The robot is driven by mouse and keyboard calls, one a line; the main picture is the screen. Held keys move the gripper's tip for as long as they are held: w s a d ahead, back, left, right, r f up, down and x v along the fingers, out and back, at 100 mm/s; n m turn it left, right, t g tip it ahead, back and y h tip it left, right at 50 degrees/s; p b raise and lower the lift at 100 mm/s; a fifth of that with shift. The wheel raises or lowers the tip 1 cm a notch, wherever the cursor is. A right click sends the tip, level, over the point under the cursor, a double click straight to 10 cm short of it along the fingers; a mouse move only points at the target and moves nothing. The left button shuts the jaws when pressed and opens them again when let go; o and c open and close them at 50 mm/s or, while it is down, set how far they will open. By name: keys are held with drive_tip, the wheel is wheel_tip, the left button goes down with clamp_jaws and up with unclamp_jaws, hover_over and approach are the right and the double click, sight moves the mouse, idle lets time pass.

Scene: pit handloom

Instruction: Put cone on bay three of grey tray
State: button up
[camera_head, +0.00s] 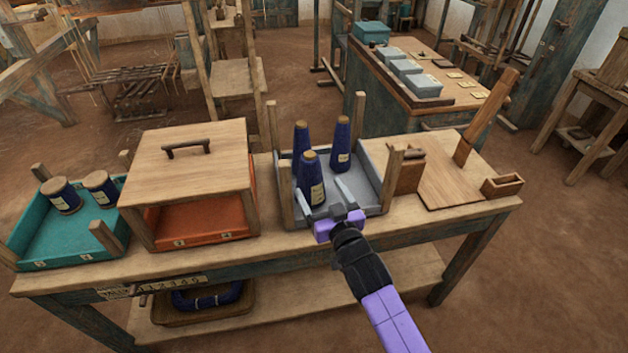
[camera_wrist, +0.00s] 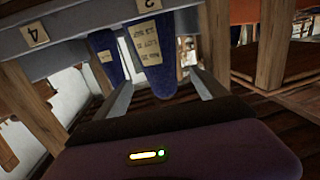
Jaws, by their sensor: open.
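The grey tray (camera_head: 366,192) stands on the bench between wooden posts. Three dark blue cones with tan tops and cream labels stand upright in it: a front cone (camera_head: 311,186), a back-left cone (camera_head: 301,140) and a right cone (camera_head: 340,145). My gripper (camera_head: 323,194) is open at the tray's front edge, fingers pointing inward near the front cone. The upside-down wrist view shows a labelled cone (camera_wrist: 146,50) ahead between the fingers, with no grip visible, and another cone (camera_wrist: 104,62) to the left. A tag reading 4 (camera_wrist: 34,34) is on the tray's front; another tag is partly cut off.
A lidded wooden box (camera_head: 190,158) over an orange tray (camera_head: 200,222) stands left of the grey tray. A teal tray (camera_head: 72,238) with two spools is farther left. A wooden block (camera_head: 408,174) and board (camera_head: 450,180) lie right. Posts flank the grey tray closely.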

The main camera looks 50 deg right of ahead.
drive_tip(key=shift+v, duration=2.25)
drive_tip(key=shift+s+f, duration=0.1)
drive_tip(key=s+a+f+n+y, duration=0.2)
drive_tip(key=s+a+f, duration=0.1)
drive_tip(key=s+a, duration=0.55)
drive_tip(key=s+a+r+n+y, duration=0.1)
drive_tip(key=s+a+r+y, duration=0.1)
drive_tip(key=s, duration=0.5)
drive_tip(key=s+a+r+n+y, duration=0.1)
drive_tip(key=s+a+r, duration=0.1)
drive_tip(key=s+a, duration=0.3)
drive_tip(key=s+a+r+n+y, duration=0.1)
drive_tip(key=s+a, duration=0.3)
drive_tip(key=s, duration=0.4)
drive_tip(key=shift+s+r+g+y, duration=0.4)
drive_tip(key=shift+r+y, duration=0.4)
drive_tip(key=shift+r, duration=0.05)
